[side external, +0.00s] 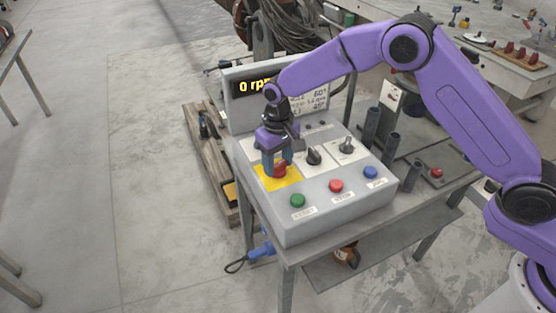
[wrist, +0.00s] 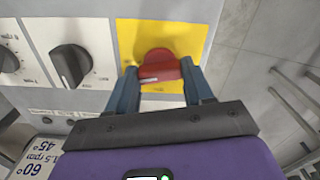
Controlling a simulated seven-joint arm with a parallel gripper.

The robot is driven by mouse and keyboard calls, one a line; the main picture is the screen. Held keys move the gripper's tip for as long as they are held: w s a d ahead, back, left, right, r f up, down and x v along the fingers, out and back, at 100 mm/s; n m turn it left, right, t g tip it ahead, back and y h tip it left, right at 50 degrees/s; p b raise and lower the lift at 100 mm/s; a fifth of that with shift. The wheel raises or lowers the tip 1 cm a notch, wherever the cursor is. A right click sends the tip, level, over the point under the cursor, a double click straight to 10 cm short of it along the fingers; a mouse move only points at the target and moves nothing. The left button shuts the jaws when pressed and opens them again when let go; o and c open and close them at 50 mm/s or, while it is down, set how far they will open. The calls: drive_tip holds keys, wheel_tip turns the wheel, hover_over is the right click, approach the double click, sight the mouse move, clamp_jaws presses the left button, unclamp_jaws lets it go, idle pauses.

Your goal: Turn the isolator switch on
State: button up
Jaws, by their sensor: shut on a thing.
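The isolator switch is a red rotary handle (wrist: 160,68) on a yellow plate (wrist: 190,36) at the panel's edge in the wrist view. In the side external view the red handle (side external: 280,171) shows low between the fingers, on the yellow plate (side external: 279,184) at the left of the control box. My gripper (wrist: 160,82) points down at the box, with one blue-grey finger on each side of the handle. It is shut on the handle. In the side external view my gripper (side external: 277,168) partly covers the handle and its plate.
The control box (side external: 330,210) also carries two black knobs (side external: 314,156) (side external: 346,145) and green (side external: 298,200), red (side external: 336,185) and blue (side external: 371,172) buttons. A display (side external: 254,87) behind reads 0 rpm. Dark upright tubes (side external: 372,126) stand right of the box.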

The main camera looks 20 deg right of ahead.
sight(278, 164)
drive_tip(key=shift+m, duration=1.3)
drive_tip(key=o, duration=1)
drive_tip(key=shift+o, duration=0.2)
wheel_tip(278, 164, up, 18)
drive_tip(key=shift+f, duration=0.25)
drive_tip(key=shift+s, duration=0.1)
